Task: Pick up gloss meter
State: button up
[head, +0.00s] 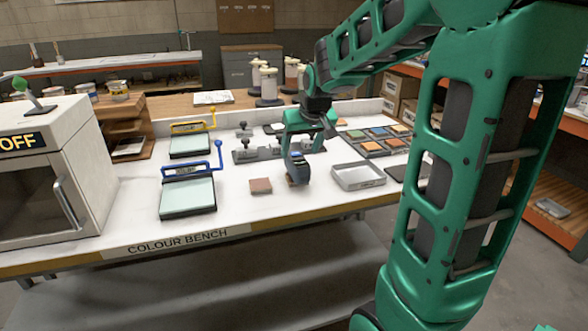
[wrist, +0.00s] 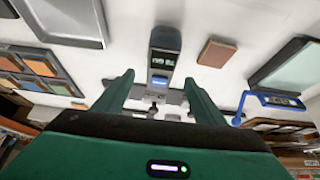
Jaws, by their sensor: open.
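The gloss meter (wrist: 163,58) is a dark, narrow device with a small lit display and a blue band. In the wrist view it lies ahead of my gripper (wrist: 158,82), roughly in line with the gap between the two green fingers, which are apart and empty. In the head view the gloss meter (head: 298,168) is on the white bench just below my gripper (head: 298,143), partly covered by it. I cannot tell how much height is left between the fingertips and the meter.
A brown block (head: 260,186) lies close left of the meter, and a shallow metal tray (head: 358,176) lies to its right. A blue-handled board (head: 188,196) is farther left. Grey metal fixtures (head: 258,152) stand behind. The bench front is clear.

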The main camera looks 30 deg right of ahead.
aim_at(297, 158)
jog(key=shift+x, duration=3.4)
jog(key=shift+r, duration=0.1)
jog(key=c, duration=1.6)
